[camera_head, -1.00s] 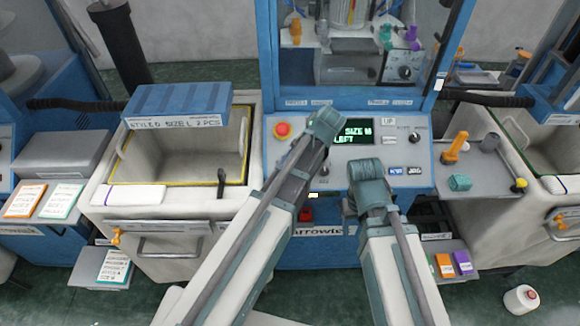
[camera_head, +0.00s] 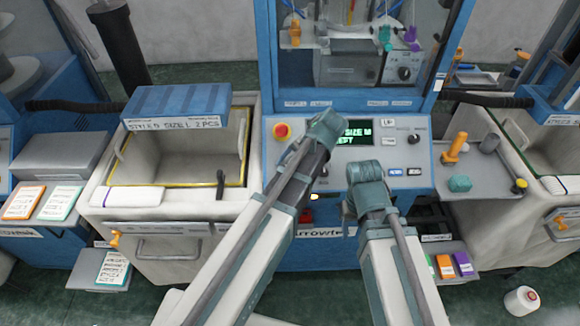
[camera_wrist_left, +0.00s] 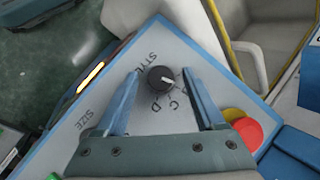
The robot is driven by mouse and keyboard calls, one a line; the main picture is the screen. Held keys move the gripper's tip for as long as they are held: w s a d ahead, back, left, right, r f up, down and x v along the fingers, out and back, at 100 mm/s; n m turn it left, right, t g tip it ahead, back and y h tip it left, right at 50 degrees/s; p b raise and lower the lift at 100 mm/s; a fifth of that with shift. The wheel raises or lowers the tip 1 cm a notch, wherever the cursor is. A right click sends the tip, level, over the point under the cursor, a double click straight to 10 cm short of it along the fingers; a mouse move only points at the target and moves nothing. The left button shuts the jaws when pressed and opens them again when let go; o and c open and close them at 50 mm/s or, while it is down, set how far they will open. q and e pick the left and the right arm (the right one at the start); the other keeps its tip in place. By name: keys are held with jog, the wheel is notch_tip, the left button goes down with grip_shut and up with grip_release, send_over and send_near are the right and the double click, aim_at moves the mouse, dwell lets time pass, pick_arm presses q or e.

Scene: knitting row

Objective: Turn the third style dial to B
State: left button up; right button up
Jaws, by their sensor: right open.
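The style dial (camera_wrist_left: 160,78), a black round knob with a white pointer line, sits on the grey panel in the left wrist view. The letters C and D show beside it; a finger partly covers the other lettering, and I cannot tell which letter the line marks. My left gripper (camera_wrist_left: 161,80) is open, with one blue finger on each side of the knob and a gap to both. In the head view my left arm hides this dial. My right gripper (camera_head: 348,209) is open and empty over the front of the panel, partly hidden by its own wrist.
A red stop button (camera_head: 282,130) sits close to the left gripper. A lit display (camera_head: 355,133), other knobs (camera_head: 414,139) and small buttons are on the panel. A bin (camera_head: 185,194) stands at left and a grey shelf (camera_head: 477,191) with parts at right.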

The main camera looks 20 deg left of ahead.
pick_arm(q)
jog(key=p+v, duration=1.2)
jog(key=v, duration=0.1)
jog(key=shift+r, duration=0.35)
pick_arm(e)
notch_tip(320, 180, up, 12)
pick_arm(q)
jog(key=shift+d, duration=0.15)
jog(key=s+d+f+h+b, duration=0.3)
jog(key=s+f+b, duration=0.3)
jog(key=s, duration=0.9)
notch_tip(320, 180, down, 3)
jog(key=shift+d+f+g+h+b, duration=0.2)
jog(key=shift+d+g+h+b, duration=0.15)
jog(key=shift+h, duration=0.45)
pick_arm(e)
notch_tip(320, 180, down, 7)
jog(key=shift+r, duration=0.15)
pick_arm(q)
jog(key=shift+w+a, duration=0.1)
jog(key=shift+w, duration=0.05)
